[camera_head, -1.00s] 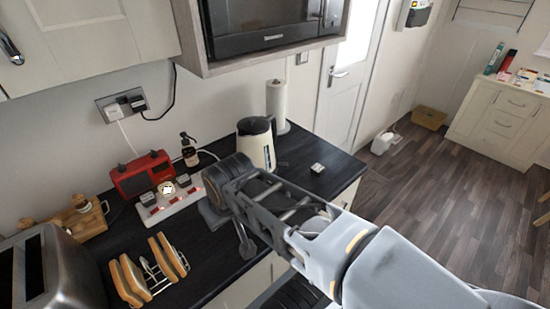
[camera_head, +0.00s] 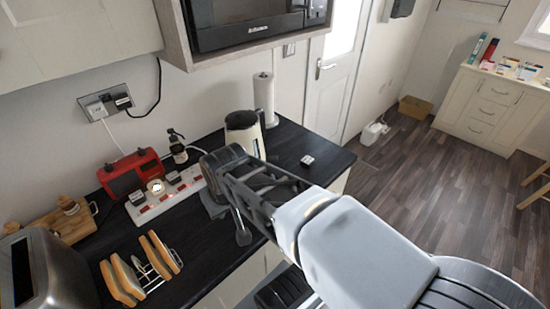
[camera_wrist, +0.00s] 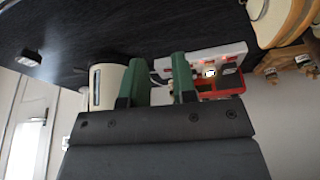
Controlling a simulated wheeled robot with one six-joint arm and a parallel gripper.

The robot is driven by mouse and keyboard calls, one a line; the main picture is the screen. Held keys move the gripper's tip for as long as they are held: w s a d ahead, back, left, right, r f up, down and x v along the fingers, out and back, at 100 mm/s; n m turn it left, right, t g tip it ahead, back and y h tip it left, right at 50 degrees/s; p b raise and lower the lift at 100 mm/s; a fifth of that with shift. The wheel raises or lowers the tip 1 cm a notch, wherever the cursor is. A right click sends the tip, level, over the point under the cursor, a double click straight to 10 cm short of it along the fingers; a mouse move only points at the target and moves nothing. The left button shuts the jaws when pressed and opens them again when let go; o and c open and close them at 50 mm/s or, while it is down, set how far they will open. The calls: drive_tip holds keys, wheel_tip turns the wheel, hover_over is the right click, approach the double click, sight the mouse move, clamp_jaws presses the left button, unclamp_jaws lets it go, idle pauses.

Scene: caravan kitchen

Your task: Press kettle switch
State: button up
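The cream kettle (camera_head: 245,132) with a dark top stands on the black counter near the wall. My arm hides its lower part in the head view. Its cream body, with a grey strip, also shows in the wrist view (camera_wrist: 105,76), partly behind the left green finger. I cannot make out the kettle switch in either view. My gripper (camera_wrist: 160,62) has its two green fingers apart, with nothing held between them. It points toward the counter items close to the kettle; whether it touches the kettle cannot be told.
A white socket strip (camera_head: 155,208) with red parts, a red device (camera_head: 130,174) and a dark bottle (camera_head: 178,150) are left of the kettle. A paper roll (camera_head: 264,97) stands behind it. A toast rack (camera_head: 155,270) is in front. The counter's right end is mostly clear.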

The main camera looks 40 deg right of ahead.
drive_tip(key=w+d+f+m, duration=0.1)
drive_tip(key=w+d, duration=0.1)
drive_tip(key=d, duration=0.2)
drive_tip(key=w+d+f+m+g, duration=0.1)
drive_tip(key=w+d, duration=0.1)
drive_tip(key=d, duration=0.2)
drive_tip(key=w+d+f+m+g, duration=0.1)
drive_tip(key=w+d+f, duration=0.1)
drive_tip(key=d, duration=0.3)
drive_tip(key=shift+d+m+y, duration=0.1)
drive_tip(key=shift+m+y, duration=0.2)
drive_tip(key=shift+y, duration=0.1)
clamp_jaws()
drive_tip(key=n+t+y, duration=0.2)
drive_tip(key=n+t, duration=0.1)
drive_tip(key=n, duration=0.8)
approach(275, 157)
drive_tip(key=shift+d+b, duration=0.1)
drive_tip(key=shift+b, duration=0.2)
drive_tip(key=shift+b+x, duration=1)
drive_tip(key=shift+x, duration=2.5)
